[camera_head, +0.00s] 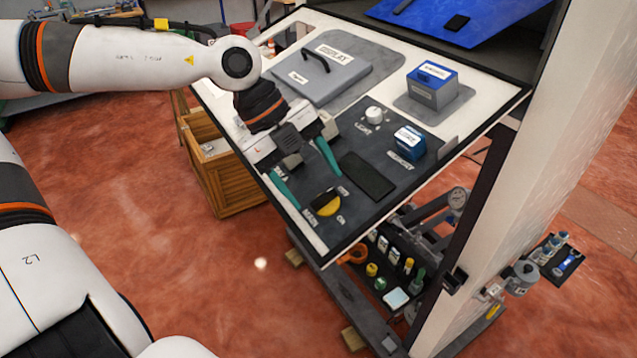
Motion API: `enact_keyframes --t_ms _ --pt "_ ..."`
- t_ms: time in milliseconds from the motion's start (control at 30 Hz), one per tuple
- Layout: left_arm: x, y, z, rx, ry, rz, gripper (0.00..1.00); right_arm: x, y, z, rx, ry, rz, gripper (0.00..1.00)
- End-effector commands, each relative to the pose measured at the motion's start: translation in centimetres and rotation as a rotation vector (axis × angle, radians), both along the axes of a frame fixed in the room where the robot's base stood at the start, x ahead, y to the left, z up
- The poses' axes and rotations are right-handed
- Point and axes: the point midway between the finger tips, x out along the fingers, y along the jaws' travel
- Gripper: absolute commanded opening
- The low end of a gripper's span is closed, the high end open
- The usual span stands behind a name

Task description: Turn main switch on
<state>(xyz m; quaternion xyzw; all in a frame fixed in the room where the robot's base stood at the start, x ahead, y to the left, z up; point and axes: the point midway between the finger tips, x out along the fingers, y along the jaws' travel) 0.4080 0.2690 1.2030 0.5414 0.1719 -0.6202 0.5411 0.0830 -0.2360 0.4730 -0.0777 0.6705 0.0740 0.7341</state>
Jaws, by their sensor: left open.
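The main switch (326,203) is a round yellow knob with a dark bar. It sits at the near end of the dark panel, with small labels around it that are too small to read surely. My left gripper (307,175) reaches in from the left, over the panel. It is open, its two green fingertips are spread wide, and nothing shows between them. The fingertips are just behind the knob in the picture, and I see no contact with it. I cannot tell the knob's set position surely. My right gripper is out of view.
The tilted panel board (447,147) also carries a white knob (374,115), a blue box (409,141), a dark rectangular pad (367,176), a grey display lid (336,66) and a blue-topped grey box (433,86). A white column (540,170) stands to the right. A wooden crate (222,175) stands below left.

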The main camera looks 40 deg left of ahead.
Motion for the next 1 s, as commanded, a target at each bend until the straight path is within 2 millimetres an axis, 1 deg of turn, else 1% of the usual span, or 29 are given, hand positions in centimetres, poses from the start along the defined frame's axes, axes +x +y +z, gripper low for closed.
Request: enact_keyframes --t_ms 100,200,367,600,867,900,1000 --pt "0.2 -0.6 -1.2 0.002 0.004 0.000 0.65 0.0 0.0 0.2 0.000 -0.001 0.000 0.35" --pt "0.4 -1.0 -1.8 0.001 0.002 -0.001 0.65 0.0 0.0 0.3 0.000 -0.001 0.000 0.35" --pt "0.5 -1.3 -2.2 0.000 -0.001 -0.001 0.65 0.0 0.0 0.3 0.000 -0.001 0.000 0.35" --pt "0.5 -1.3 -2.2 -0.001 -0.002 0.000 0.65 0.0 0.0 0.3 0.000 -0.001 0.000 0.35" --pt "0.5 -1.3 -2.2 0.000 -0.001 0.000 0.23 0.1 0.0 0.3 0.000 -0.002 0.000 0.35" --pt "0.5 -1.3 -2.2 -0.001 -0.002 0.001 0.21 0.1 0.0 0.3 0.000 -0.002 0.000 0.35" --pt "0.5 -1.3 -2.2 0.001 -0.001 -0.003 0.21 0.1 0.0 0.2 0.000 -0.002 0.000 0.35"
